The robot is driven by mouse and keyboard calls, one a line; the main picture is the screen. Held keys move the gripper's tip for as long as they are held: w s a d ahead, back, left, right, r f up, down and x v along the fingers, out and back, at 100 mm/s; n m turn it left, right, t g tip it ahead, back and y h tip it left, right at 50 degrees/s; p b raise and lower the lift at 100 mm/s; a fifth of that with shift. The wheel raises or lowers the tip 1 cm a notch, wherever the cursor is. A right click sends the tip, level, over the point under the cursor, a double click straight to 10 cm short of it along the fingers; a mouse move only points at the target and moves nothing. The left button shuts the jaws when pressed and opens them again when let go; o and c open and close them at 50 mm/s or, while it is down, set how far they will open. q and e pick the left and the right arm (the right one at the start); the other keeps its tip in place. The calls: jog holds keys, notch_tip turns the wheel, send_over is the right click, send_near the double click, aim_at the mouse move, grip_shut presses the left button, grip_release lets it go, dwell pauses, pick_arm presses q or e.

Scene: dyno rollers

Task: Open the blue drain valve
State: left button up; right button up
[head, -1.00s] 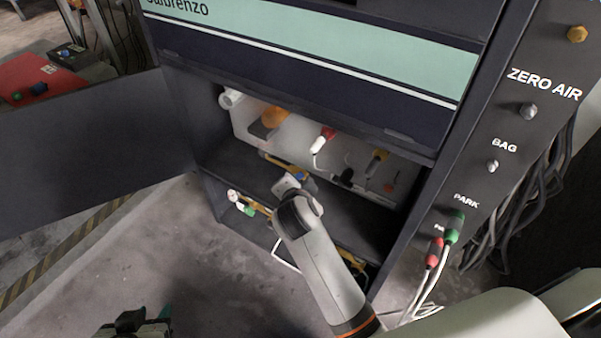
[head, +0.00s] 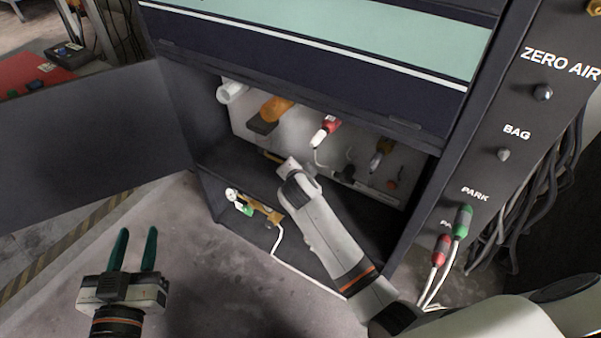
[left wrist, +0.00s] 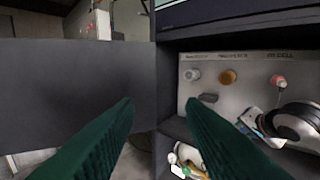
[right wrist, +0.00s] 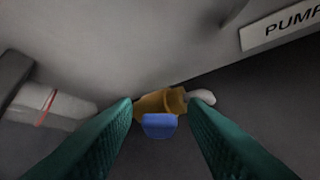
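The blue valve handle (right wrist: 159,126) sits on a brass valve body (right wrist: 160,103) in the right wrist view. My right gripper (right wrist: 160,115) is open, with its green fingers on either side of the handle's line; I cannot tell whether they touch it. In the head view my right arm reaches into the open cabinet, and its fingers and the blue handle are hidden there. My left gripper (head: 133,250) is open and empty, in front of the cabinet to the lower left. Its fingers also show in the left wrist view (left wrist: 160,110).
The cabinet door (head: 90,145) stands open to the left. A lower brass fitting (head: 262,211) has a white hose. Red and green plugs hang on the right panel (head: 462,222).

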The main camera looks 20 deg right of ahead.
grip_shut()
jog(key=shift+f, duration=0.15)
jog(key=shift+s+d+f+m+t+y+b, duration=0.15)
jog(key=shift+s+f+m+t+y+b, duration=0.25)
jog(key=shift+t+b, duration=0.4)
jog(key=shift+s+d+f+m+t+y+b, duration=0.2)
jog(key=shift+f+m+t+y+b, duration=0.1)
jog(key=shift+m+t+b, duration=0.4)
jog(key=shift+r, duration=0.1)
pick_arm(q)
jog(key=s+r+t+h, duration=0.3)
jog(key=s+r+t, duration=0.1)
jog(key=r+t, duration=0.4)
notch_tip(320, 180, up, 2)
jog(key=shift+s+d+r, duration=0.15)
jog(key=shift+d+r, duration=0.05)
jog(key=shift+d, duration=0.05)
